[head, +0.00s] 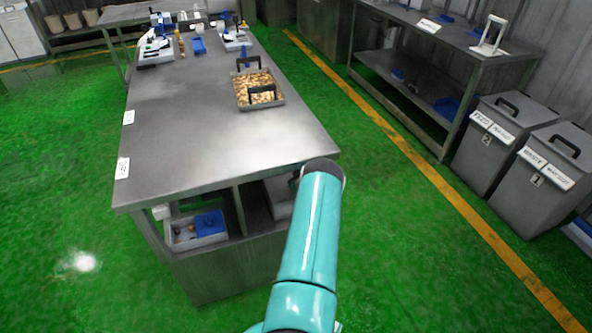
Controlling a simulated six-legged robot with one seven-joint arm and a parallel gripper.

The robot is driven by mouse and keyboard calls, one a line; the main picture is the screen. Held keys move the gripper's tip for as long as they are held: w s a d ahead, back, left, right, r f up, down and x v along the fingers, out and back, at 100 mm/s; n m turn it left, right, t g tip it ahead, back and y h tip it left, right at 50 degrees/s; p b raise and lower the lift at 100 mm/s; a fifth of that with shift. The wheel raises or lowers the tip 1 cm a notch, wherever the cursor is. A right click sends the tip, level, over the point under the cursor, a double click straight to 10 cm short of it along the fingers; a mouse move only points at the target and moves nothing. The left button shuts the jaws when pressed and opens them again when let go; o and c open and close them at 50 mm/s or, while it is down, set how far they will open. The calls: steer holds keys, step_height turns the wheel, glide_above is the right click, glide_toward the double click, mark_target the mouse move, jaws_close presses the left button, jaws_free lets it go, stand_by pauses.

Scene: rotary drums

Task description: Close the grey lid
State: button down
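Two grey bins stand on the floor at the right of the head view, each with a grey lid and a dark handle. The lid of the bin marked 2 (520,108) and the lid of the bin marked 1 (578,136) both appear to lie down on their bins. I cannot tell which one is the grey lid of the task, and no raised lid shows. My teal arm reaches up from the bottom middle to the near corner of the steel table, well left of the bins. My gripper is not visible beyond the arm.
The steel table (190,130) bears a tray of tan pieces (244,103), with tools at its far end. A low shelf holds a box with blue items (197,233). Green floor is clear between table and bins.

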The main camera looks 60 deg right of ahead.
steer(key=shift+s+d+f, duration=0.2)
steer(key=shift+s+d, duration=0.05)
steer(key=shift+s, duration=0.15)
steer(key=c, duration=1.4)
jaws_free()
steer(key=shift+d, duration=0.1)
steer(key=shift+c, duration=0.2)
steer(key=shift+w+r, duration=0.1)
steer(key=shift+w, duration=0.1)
